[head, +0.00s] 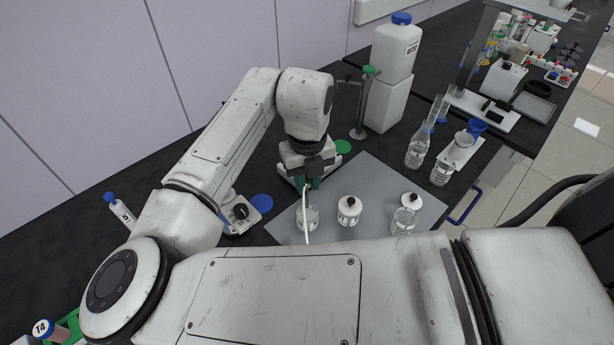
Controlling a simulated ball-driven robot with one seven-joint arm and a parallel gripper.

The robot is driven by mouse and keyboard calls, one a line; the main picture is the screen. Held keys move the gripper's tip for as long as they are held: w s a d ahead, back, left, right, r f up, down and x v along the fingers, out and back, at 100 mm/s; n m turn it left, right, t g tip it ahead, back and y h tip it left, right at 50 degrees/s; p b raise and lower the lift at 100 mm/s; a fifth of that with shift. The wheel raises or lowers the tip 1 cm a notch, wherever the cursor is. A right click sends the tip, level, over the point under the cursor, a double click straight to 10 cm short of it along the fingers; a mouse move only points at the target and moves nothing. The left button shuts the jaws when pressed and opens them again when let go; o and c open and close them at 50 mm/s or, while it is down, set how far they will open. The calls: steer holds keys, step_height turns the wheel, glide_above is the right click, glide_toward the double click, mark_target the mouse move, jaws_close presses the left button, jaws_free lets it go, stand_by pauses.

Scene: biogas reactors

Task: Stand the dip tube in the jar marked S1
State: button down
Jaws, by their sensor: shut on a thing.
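My gripper (308,183) is shut on the upper end of a thin white tube, the dip tube (305,206). The tube hangs almost upright below the fingers. It overlaps the left glass jar (314,219) on the grey mat; I cannot tell whether it is inside this jar or in front of it. The middle jar (349,214) has a white top with a black knob. A clear glass jar (402,222) stands at the right of the mat, partly cut off by my arm. No S1 mark is readable, so I cannot tell which jar bears it.
The grey mat (375,180) has free room behind the jars. A white lid with a black knob (412,199) is by the right jar. Bottles and glassware (418,147) stand right of the mat. A white canister (396,48) stands on a block behind. My arm hides the front.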

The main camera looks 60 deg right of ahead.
mark_target(307, 207)
steer(key=shift+f+b, duration=2.15)
steer(key=shift+f, duration=1)
steer(key=shift+c, duration=2.1)
jaws_free()
steer(key=shift+r, duration=0.15)
steer(key=shift+r+p, duration=2.5)
steer(key=shift+r, duration=0.9)
